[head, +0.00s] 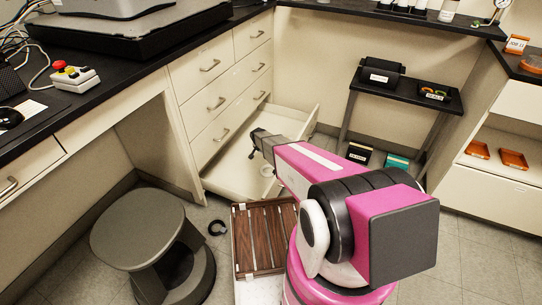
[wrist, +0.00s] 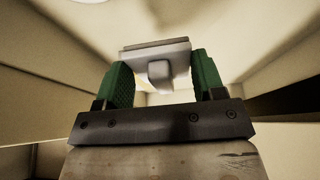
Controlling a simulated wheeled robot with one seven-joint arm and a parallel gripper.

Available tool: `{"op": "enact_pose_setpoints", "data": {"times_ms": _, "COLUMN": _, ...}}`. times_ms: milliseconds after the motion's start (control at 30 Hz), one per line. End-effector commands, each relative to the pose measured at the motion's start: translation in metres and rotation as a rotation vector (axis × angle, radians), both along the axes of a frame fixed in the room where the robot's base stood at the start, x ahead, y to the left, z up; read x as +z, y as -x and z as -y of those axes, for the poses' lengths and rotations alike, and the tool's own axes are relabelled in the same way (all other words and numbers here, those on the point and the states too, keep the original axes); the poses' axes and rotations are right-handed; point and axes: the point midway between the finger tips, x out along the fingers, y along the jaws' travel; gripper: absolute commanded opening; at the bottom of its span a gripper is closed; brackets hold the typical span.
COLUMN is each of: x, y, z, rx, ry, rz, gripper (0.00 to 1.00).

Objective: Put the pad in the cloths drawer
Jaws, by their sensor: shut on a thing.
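The pad (wrist: 155,55) is a pale grey flat piece with a small block under it, in the wrist view. My gripper (wrist: 160,80) has green fingers on both sides of the pad and is shut on it. In the head view my gripper (head: 262,140) is over the open bottom drawer (head: 225,180) of the cream cabinet, inside its outline. The pad cannot be made out there. Pale drawer walls surround the gripper in the wrist view. Whether the pad touches the drawer floor cannot be told. No label shows on the drawer.
A small white round thing (head: 267,170) shows at the drawer, partly behind my arm. A grey step stool (head: 138,225), a black ring (head: 217,228) and a brown slatted panel (head: 262,238) are in front. The drawers above (head: 225,95) are shut. A black side table (head: 405,90) stands right.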

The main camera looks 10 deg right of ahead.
Motion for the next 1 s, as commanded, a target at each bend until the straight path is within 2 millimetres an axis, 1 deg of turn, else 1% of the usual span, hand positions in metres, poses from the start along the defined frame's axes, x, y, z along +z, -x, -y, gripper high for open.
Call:
{"op": "enact_pose_setpoints", "data": {"times_ms": 33, "x": -0.008, "y": -0.005, "z": 0.011, "rx": -0.003, "ry": -0.001, "rz": -0.001, "gripper": 0.36}}
{"op": "enact_pose_setpoints", "data": {"times_ms": 200, "x": -0.026, "y": -0.016, "z": 0.042, "rx": -0.003, "ry": 0.000, "rz": 0.000, "gripper": 0.36}}
{"op": "enact_pose_setpoints", "data": {"times_ms": 300, "x": -0.035, "y": -0.019, "z": 0.054, "rx": -0.001, "ry": 0.000, "rz": 0.000, "gripper": 0.36}}
{"op": "enact_pose_setpoints", "data": {"times_ms": 400, "x": -0.039, "y": -0.021, "z": 0.063, "rx": -0.001, "ry": 0.000, "rz": 0.000, "gripper": 0.36}}
{"op": "enact_pose_setpoints", "data": {"times_ms": 567, "x": -0.045, "y": -0.022, "z": 0.066, "rx": 0.000, "ry": 0.000, "rz": -0.001, "gripper": 0.36}}
{"op": "enact_pose_setpoints", "data": {"times_ms": 833, "x": -0.079, "y": -0.023, "z": 0.065, "rx": 0.001, "ry": 0.000, "rz": -0.001, "gripper": 0.36}}
{"op": "enact_pose_setpoints", "data": {"times_ms": 900, "x": -0.082, "y": -0.022, "z": 0.065, "rx": 0.001, "ry": 0.000, "rz": -0.001, "gripper": 0.36}}
{"op": "enact_pose_setpoints", "data": {"times_ms": 1000, "x": -0.081, "y": -0.021, "z": 0.065, "rx": 0.001, "ry": 0.000, "rz": 0.000, "gripper": 0.36}}
